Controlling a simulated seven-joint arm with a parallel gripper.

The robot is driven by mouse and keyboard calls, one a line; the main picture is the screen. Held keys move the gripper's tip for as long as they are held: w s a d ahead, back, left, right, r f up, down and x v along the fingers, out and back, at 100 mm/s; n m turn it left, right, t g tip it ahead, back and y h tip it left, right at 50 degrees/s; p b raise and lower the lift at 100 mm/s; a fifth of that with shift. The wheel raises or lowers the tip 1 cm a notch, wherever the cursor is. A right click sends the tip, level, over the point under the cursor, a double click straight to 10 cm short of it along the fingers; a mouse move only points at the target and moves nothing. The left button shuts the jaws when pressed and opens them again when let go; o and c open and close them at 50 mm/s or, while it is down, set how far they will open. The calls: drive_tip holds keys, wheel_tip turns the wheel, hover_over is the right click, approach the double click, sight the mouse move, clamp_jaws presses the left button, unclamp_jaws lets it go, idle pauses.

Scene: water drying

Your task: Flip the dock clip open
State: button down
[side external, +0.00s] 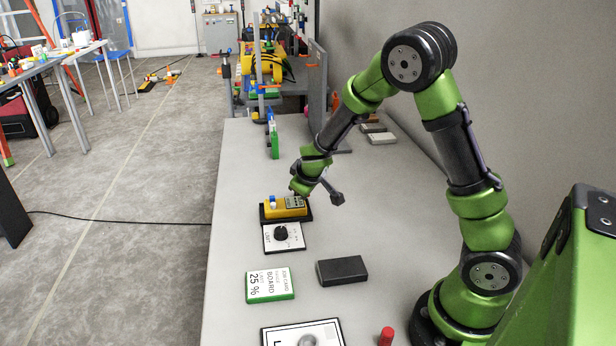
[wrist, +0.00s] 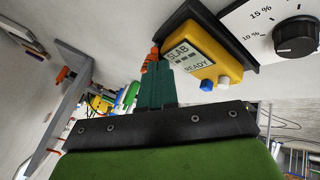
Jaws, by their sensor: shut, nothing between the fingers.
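A yellow meter (side external: 285,206) sits in a black dock (side external: 306,216) on the bench. In the wrist view the meter (wrist: 203,55) has a grey screen reading SLAB READY, with white and blue buttons, and the black dock (wrist: 222,22) shows along its edge. My gripper (side external: 298,190) is just above the meter's far side in the side view. In the wrist view its dark green fingers (wrist: 162,64) are together and empty, close beside the meter. A small orange piece (wrist: 149,62) shows at the fingertips; I cannot tell if it is the dock clip or whether it is touched.
A white plate with a black dial (side external: 281,233) lies in front of the dock. Nearer are a green-edged card block (side external: 269,285), a dark block (side external: 342,271) and a red cylinder (side external: 386,336). A grey stand (side external: 318,85) rises behind. The bench left of the arm is partly clear.

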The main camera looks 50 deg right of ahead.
drive_tip(key=shift+s+d, duration=0.5)
drive_tip(key=shift+d, duration=0.4)
drive_tip(key=n+y, duration=0.1)
drive_tip(key=n, duration=0.1)
drive_tip(key=d+n+t+y, duration=0.1)
drive_tip(key=n, duration=0.1)
drive_tip(key=d+n+y, duration=0.1)
drive_tip(key=n, duration=0.1)
drive_tip(key=shift+s+d+n+t+y, duration=0.1)
drive_tip(key=shift+s+n+t+y, duration=0.1)
drive_tip(key=shift+n+t+y, duration=0.15)
drive_tip(key=shift+d+n+y, duration=0.7)
drive_tip(key=shift+n+y, duration=0.05)
drive_tip(key=shift+n, duration=0.4)
drive_tip(key=shift+a, duration=0.1)
drive_tip(key=shift+w, duration=0.1)
drive_tip(key=shift+w+a, duration=0.3)
drive_tip(key=shift+w, duration=0.4)
